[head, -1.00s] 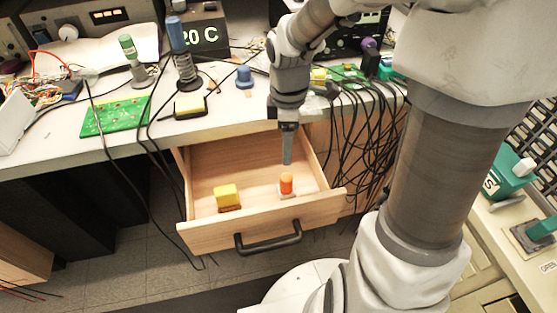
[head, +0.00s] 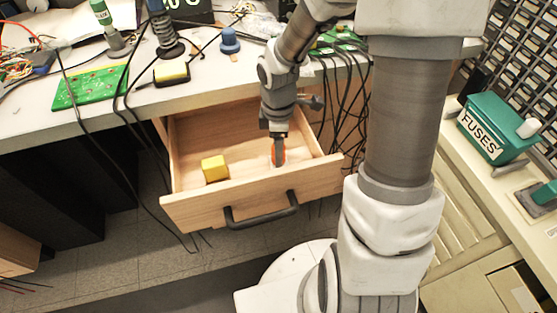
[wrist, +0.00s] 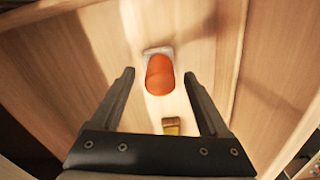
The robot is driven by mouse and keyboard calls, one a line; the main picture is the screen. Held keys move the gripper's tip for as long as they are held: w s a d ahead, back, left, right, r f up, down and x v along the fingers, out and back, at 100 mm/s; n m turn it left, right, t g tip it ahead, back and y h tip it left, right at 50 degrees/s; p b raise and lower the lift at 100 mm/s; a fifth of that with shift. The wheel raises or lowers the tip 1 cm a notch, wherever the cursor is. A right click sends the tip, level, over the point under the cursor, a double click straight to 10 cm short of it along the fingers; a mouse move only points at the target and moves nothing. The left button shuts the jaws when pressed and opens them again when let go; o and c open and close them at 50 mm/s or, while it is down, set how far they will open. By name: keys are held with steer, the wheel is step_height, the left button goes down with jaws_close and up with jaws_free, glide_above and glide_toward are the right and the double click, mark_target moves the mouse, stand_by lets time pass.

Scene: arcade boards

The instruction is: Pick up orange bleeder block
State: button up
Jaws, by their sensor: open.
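The orange bleeder block (wrist: 159,74) is an orange rounded cylinder on a pale base, lying within the open wooden drawer. In the head view only an orange sliver of it (head: 283,154) shows behind my gripper (head: 278,150). In the wrist view my gripper (wrist: 160,76) is open, with one finger on each side of the orange block. There are gaps between the block and both fingertips. I cannot tell how far the fingertips are above the drawer floor.
A yellow block (head: 214,168) sits in the drawer to the left. The drawer's front wall (head: 250,200) has a dark handle (head: 262,212). Black cables (head: 345,100) hang right of the drawer. A green circuit board (head: 90,88) lies on the bench above.

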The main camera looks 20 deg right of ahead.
steer(key=shift+f, duration=0.2)
steer(key=shift+c, duration=0.2)
jaws_close()
stand_by(1.1)
